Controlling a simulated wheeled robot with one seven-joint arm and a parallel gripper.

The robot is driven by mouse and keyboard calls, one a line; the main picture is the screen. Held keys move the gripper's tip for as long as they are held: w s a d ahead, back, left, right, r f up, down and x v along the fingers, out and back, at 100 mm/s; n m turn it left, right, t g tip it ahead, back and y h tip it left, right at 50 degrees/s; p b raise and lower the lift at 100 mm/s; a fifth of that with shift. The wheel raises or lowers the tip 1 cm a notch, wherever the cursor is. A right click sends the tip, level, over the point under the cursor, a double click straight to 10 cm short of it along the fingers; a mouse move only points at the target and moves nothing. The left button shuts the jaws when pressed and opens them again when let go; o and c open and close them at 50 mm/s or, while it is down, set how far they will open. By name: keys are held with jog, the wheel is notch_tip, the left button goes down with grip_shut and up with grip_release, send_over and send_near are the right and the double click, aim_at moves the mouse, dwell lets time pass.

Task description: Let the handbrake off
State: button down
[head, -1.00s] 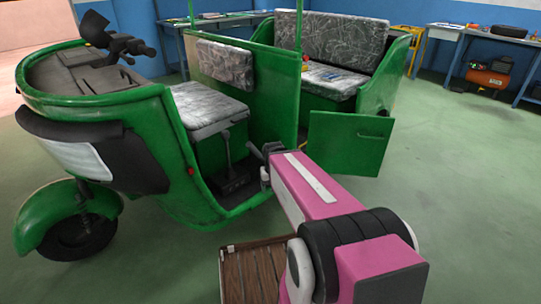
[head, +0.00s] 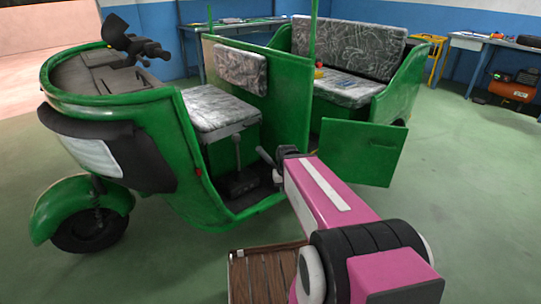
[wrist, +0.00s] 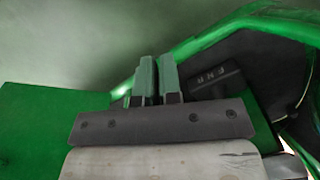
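The green rickshaw (head: 150,130) stands with its driver's footwell open towards me. A thin dark upright lever (head: 237,152) rises from a black base (head: 240,182) beside the driver's seat. I cannot tell whether it is the handbrake. My gripper (head: 264,157) is at the footwell opening, right of this lever and apart from it in the picture. In the wrist view its two fingers (wrist: 157,80) lie close together with a thin gap and nothing visible between them. A black block (wrist: 215,80) lettered F N R shows just right of the fingertips.
The rickshaw's low green side door (head: 362,150) stands right of my arm. A green frame edge (wrist: 225,35) crosses the upper right of the wrist view. A brown slatted board (head: 265,275) is low in front. The floor at right is clear.

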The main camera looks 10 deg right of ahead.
jog(key=w+d+r+n+y, duration=0.1)
jog(key=w+r, duration=0.3)
jog(key=w, duration=0.5)
jog(key=w+d+r+n+t+y, duration=0.1)
jog(key=w+d+r+n+y, duration=0.1)
jog(key=w+r, duration=0.3)
jog(key=w+d+r+n+t+y, duration=0.1)
jog(key=w+r, duration=0.3)
jog(key=w, duration=0.9)
jog(key=shift+w+d+r+n+y, duration=0.15)
jog(key=shift+d+r+n+y, duration=0.2)
jog(key=shift+d, duration=0.5)
jog(key=shift+f, duration=0.2)
send_over(268, 156)
jog(key=d, duration=0.2)
jog(key=f, duration=1)
jog(key=shift+w+a, duration=0.25)
jog(key=shift+w, duration=0.15)
jog(key=shift+s+a+f, duration=0.1)
jog(key=shift+a+f, duration=0.3)
jog(key=shift+a, duration=0.1)
jog(key=shift+s+a, duration=0.1)
